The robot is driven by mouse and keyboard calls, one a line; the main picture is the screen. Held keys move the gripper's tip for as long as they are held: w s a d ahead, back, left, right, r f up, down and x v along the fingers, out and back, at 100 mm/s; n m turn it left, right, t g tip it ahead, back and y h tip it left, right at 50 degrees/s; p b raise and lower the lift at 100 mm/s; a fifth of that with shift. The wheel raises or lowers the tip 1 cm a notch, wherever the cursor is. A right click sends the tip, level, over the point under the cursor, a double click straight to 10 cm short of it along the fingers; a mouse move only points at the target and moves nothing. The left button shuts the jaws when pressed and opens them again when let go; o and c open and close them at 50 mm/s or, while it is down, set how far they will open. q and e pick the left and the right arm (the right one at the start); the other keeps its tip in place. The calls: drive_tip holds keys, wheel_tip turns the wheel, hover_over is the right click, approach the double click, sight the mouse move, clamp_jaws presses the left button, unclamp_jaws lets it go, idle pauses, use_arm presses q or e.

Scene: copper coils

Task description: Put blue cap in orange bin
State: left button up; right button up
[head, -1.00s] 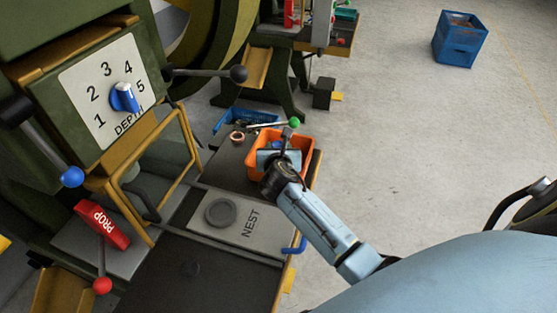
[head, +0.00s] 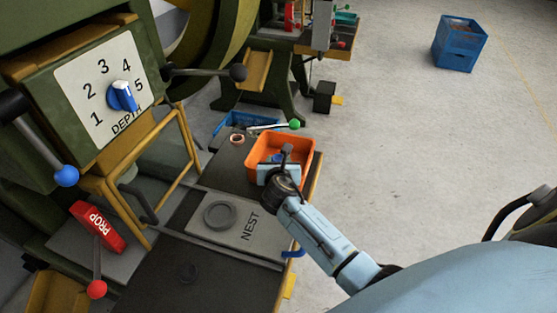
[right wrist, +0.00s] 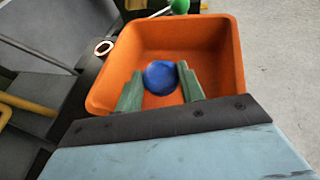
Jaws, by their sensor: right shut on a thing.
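The orange bin (head: 309,150) stands on the dark bench top, and it fills much of the right wrist view (right wrist: 228,60). My right gripper (head: 284,160) is over the bin, near its front side. In the right wrist view its green fingers (right wrist: 160,84) are shut on the round blue cap (right wrist: 160,76). The cap is in front of the bin's interior; its height above the bin floor is hard to judge. My left gripper is not in view.
A copper ring (head: 236,139) lies left of the bin. A lever with a green knob (head: 294,124) reaches past the bin's back edge. The NEST plate (head: 238,232) is in front. A blue tray (head: 228,122) sits behind; a blue crate (head: 459,42) stands on the floor.

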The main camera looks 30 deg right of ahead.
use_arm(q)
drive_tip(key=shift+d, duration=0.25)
use_arm(e)
drive_tip(key=o, duration=0.9)
drive_tip(key=shift+o, duration=0.2)
drive_tip(key=shift+r, duration=0.6)
use_arm(q)
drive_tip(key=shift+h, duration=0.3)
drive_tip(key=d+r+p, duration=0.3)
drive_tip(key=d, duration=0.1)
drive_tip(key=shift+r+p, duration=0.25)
drive_tip(key=shift+p, duration=0.05)
use_arm(e)
drive_tip(key=v, duration=1.2)
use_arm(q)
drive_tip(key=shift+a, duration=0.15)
